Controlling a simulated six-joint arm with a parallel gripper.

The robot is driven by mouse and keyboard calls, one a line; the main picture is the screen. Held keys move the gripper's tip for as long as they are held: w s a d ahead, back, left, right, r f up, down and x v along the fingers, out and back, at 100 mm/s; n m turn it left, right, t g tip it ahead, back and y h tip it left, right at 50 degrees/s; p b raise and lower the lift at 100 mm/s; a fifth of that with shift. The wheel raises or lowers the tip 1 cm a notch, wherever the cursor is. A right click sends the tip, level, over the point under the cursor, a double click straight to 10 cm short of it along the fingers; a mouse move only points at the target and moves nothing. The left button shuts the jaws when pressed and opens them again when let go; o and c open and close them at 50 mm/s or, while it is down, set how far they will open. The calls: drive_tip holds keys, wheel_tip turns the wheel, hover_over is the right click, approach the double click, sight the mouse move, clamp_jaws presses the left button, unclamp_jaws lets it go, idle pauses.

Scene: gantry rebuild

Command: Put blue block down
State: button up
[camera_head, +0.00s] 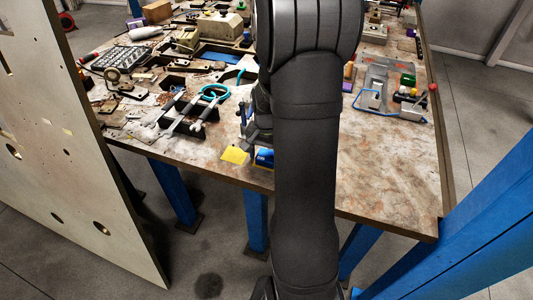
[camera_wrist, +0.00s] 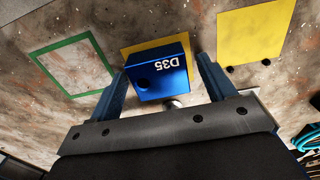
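The blue block (camera_wrist: 160,80), marked "D35", lies between my gripper's two fingers (camera_wrist: 160,72) in the wrist view. The fingers are apart, one on each side; a narrow gap shows at the right finger, and contact at the left is unclear. A yellow square (camera_wrist: 128,50) shows partly behind the block. In the head view the blue block (camera_head: 264,158) is near the table's front edge, partly hidden by my arm. My gripper is mostly hidden there too. Whether the block rests fully on the table is hard to tell.
Another yellow square (camera_wrist: 255,35) lies to the right in the wrist view, and a green-framed square (camera_wrist: 75,65) to the left. Black clamps with cyan handles (camera_head: 212,93) stand left of my arm. The table (camera_head: 385,175) is clear at the front right.

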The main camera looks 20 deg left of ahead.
wheel_tip(320, 180, up, 12)
drive_tip(key=shift+r, duration=0.15)
idle(0.5)
wheel_tip(320, 180, down, 12)
drive_tip(key=shift+f, duration=0.1)
drive_tip(key=shift+w+r, duration=0.1)
drive_tip(key=shift+r, duration=1.8)
drive_tip(key=shift+f, duration=0.1)
